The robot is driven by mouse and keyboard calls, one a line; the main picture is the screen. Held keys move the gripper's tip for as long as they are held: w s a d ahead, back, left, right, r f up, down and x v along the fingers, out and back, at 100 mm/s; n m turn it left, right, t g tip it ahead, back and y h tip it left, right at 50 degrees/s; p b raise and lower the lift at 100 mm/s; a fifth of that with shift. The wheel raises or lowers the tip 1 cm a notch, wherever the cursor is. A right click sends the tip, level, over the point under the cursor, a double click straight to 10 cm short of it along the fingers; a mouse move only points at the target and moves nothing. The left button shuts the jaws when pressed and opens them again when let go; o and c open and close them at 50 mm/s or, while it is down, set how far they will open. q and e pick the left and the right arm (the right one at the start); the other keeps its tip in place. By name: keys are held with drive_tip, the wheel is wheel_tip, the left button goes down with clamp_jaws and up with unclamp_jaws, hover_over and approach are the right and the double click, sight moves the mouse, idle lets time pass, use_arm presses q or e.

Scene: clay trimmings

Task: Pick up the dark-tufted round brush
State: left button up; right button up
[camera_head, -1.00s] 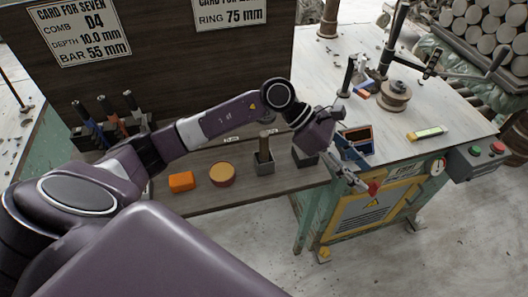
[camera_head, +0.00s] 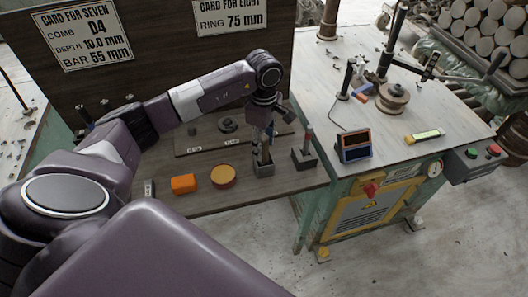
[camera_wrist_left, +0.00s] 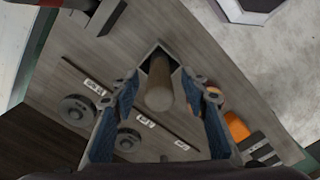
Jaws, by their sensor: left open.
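A wooden round handle (camera_wrist_left: 159,80) stands in a small grey holder (camera_head: 264,170) on the brown bench board. Its lower end is inside the holder, so no tuft shows and I cannot tell if it is the dark-tufted brush. My left gripper (camera_head: 263,153) is above this holder, pointing down. In the left wrist view its blue-padded fingers are open on either side of the handle, not closed on it. A second grey holder (camera_head: 304,162) to the right holds a tool with a reddish handle (camera_head: 308,138); its lower end is hidden. My right gripper is out of view.
An orange block (camera_head: 183,184) and a round orange-topped tin (camera_head: 223,176) are left of the holder. Dark round discs (camera_wrist_left: 77,110) lie on a labelled strip behind. A dark two-panel device (camera_head: 355,147) stands on the pale table at right. An upright sign board stands behind.

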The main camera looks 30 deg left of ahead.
use_arm(q)
drive_tip(key=shift+f, duration=1.2)
clamp_jaws()
drive_tip(key=shift+r, duration=0.2)
wheel_tip(320, 180, up, 14)
drive_tip(key=b, duration=0.3)
drive_tip(key=shift+w+f, duration=0.1)
drive_tip(key=shift+f, duration=0.05)
wheel_tip(320, 180, up, 6)
